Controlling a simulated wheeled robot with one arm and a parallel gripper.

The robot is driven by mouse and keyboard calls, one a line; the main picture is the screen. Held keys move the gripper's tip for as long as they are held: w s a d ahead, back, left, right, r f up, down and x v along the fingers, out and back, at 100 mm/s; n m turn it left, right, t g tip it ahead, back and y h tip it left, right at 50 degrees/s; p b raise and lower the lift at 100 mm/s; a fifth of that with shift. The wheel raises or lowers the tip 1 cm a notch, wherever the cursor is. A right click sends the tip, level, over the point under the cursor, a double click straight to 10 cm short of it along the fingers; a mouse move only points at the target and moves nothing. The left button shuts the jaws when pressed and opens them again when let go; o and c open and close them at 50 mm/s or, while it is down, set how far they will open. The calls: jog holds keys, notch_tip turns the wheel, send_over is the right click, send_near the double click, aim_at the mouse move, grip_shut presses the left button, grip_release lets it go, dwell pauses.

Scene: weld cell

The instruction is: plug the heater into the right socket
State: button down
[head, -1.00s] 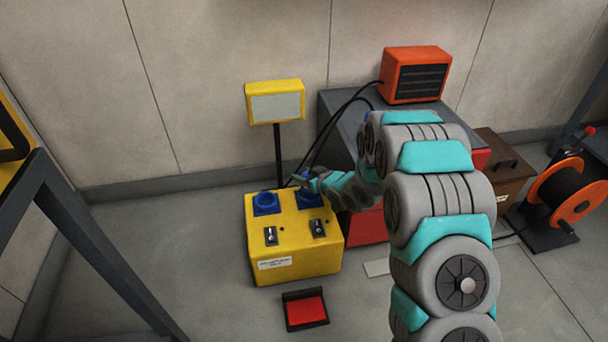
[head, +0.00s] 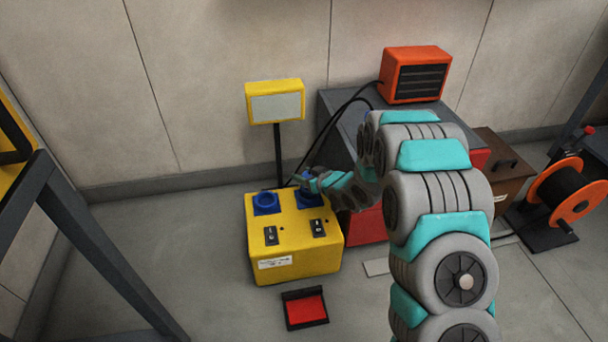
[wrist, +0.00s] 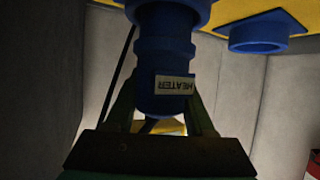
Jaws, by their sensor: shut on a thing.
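The yellow socket box (head: 295,262) stands on the floor with two blue sockets on top, a left one (head: 266,203) and a right one (head: 309,199). My gripper (head: 312,183) is at the right socket and partly hides it. In the wrist view my gripper (wrist: 163,108) is shut on the blue heater plug (wrist: 163,65), whose label reads HEATER upside down. The plug's end meets a blue socket (wrist: 203,12); I cannot tell how deep it sits. The other socket (wrist: 262,34) is empty at the right. The orange heater (head: 415,75) stands on a grey cabinet.
Two dark switches (head: 270,236) are on the box's front slope. A yellow-framed panel (head: 275,103) rises on a post behind it. A red pedal (head: 305,307) lies in front. Black cables (head: 330,130) hang behind my arm. An orange cable reel (head: 567,193) stands at right.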

jog(key=shift+f, duration=0.6)
jog(key=c, duration=0.5)
grip_release()
jog(key=shift+c, duration=0.2)
jog(key=p+v, duration=0.2)
jog(key=v, duration=0.9)
dwell(0.5)
